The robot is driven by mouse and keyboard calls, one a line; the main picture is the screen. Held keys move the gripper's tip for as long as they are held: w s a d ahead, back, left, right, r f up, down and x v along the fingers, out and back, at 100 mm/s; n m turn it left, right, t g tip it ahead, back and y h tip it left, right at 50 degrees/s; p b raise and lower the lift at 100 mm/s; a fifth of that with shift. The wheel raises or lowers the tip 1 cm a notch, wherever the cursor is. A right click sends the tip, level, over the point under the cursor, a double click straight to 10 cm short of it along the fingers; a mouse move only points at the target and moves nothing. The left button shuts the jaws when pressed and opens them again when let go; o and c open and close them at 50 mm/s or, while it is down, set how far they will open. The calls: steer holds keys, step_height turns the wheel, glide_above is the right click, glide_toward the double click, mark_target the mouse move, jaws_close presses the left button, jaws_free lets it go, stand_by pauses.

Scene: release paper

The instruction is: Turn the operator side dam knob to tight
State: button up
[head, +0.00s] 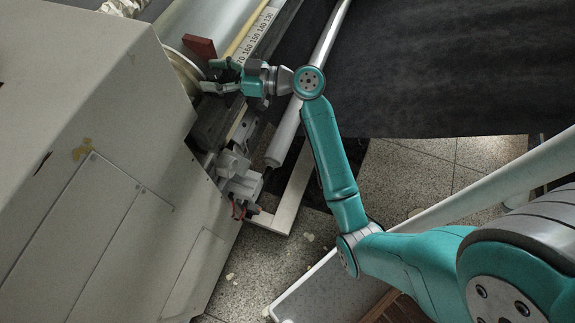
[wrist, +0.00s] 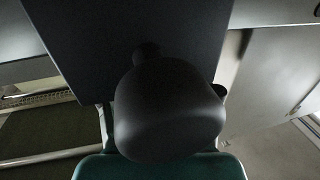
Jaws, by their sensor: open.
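My gripper (head: 207,75) is at the upper left of the head view, with its two fingers spread apart. It points left toward a cream round part (head: 186,72) at the edge of the grey machine housing. A red block-like piece (head: 200,47) sits just above the upper finger. I cannot tell which part is the operator side dam knob, or whether a finger touches anything. In the wrist view a dark rounded body (wrist: 168,108) fills the middle and hides what lies behind it. I cannot tell if it belongs to my gripper. No fingertips can be made out there.
The large grey housing (head: 90,150) fills the left side. A numbered scale (head: 254,38) and a long pale roller (head: 318,60) run beside my wrist. Dark sheet material (head: 440,70) spreads at the upper right. Speckled floor (head: 415,175) shows between.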

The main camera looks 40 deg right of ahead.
steer(key=m+t+h, duration=0.2)
steer(key=m+h, duration=0.1)
steer(key=h, duration=0.1)
steer(key=m+t+h, duration=0.2)
steer(key=m+h, duration=0.1)
steer(key=h, duration=0.1)
steer(key=shift+h, duration=0.4)
steer(key=shift+a+m+h, duration=0.1)
steer(key=shift+m+h, duration=1.3)
steer(key=shift+h, duration=0.6)
steer(key=shift+m+h, duration=1.4)
steer(key=shift+h, duration=0.6)
steer(key=v, duration=1.1)
steer(key=s+f+n+g+y, duration=0.1)
steer(key=s+f+n+y, duration=0.1)
steer(key=s+f, duration=0.4)
steer(key=s+d+f+n+y, duration=0.1)
steer(key=s+f, duration=0.5)
steer(key=s, duration=0.6)
steer(key=shift+s+d+n+g+y, duration=0.15)
steer(key=shift+s+n+g+y, duration=0.25)
steer(key=shift+n+y, duration=0.5)
